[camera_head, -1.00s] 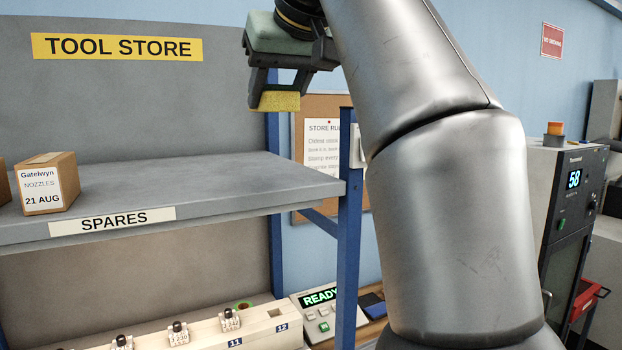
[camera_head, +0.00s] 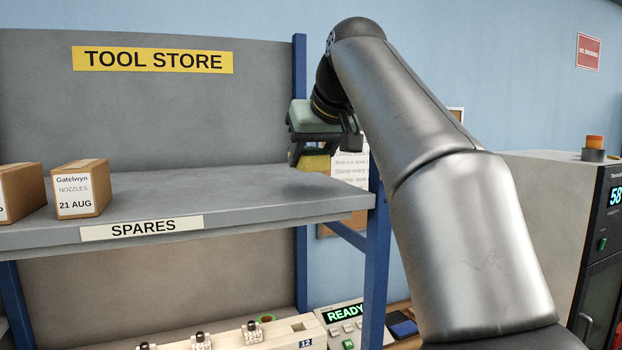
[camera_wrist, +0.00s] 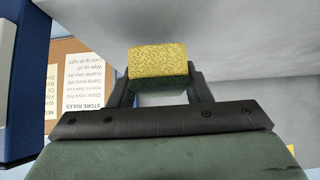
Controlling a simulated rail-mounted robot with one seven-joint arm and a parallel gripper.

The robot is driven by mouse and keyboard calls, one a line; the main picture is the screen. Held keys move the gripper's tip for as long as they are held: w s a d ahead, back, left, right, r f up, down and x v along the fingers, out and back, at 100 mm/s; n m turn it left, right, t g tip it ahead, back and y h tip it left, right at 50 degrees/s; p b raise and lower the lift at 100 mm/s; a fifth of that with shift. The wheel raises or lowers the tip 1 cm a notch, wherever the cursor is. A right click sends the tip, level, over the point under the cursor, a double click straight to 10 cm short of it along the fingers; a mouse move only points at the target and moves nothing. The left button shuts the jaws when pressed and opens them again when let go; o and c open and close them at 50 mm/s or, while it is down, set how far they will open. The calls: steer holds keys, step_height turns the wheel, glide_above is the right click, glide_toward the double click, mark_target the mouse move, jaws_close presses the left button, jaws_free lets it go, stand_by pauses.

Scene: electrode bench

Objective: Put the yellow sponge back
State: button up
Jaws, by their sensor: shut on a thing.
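The yellow sponge (camera_head: 313,162) is held at the fingertips of my gripper (camera_head: 308,156). In the head view it is beside the right end of the SPARES shelf (camera_head: 200,200), around the height of the shelf top; I cannot tell whether it touches the shelf. In the wrist view the sponge (camera_wrist: 160,62) has a yellow speckled body and a dark green layer, and my gripper's two fingers (camera_wrist: 160,88) are shut on its sides. The grey surface fills the view beyond it.
Cardboard boxes (camera_head: 80,188) stand on the shelf's left part; its middle is bare. A blue post (camera_head: 376,270) rises at the shelf's right front. A STORE RULES notice (camera_wrist: 92,82) hangs behind. Below are a slotted rack (camera_head: 285,335) and a READY device (camera_head: 347,318).

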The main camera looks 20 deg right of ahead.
mark_target(311, 193)
steer(key=f, duration=0.3)
steer(key=shift+w+f, duration=0.15)
steer(key=shift+w, duration=0.25)
steer(key=shift+f, duration=0.35)
steer(key=shift+b, duration=0.3)
steer(key=shift+f, duration=0.25)
steer(key=o, duration=1)
steer(key=shift+c, duration=0.2)
steer(key=shift+r, duration=0.2)
steer(key=shift+s+r, duration=0.15)
steer(key=shift+r, duration=0.05)
steer(key=v, duration=1.1)
steer(key=shift+s+r, duration=0.2)
steer(key=shift+r, duration=0.05)
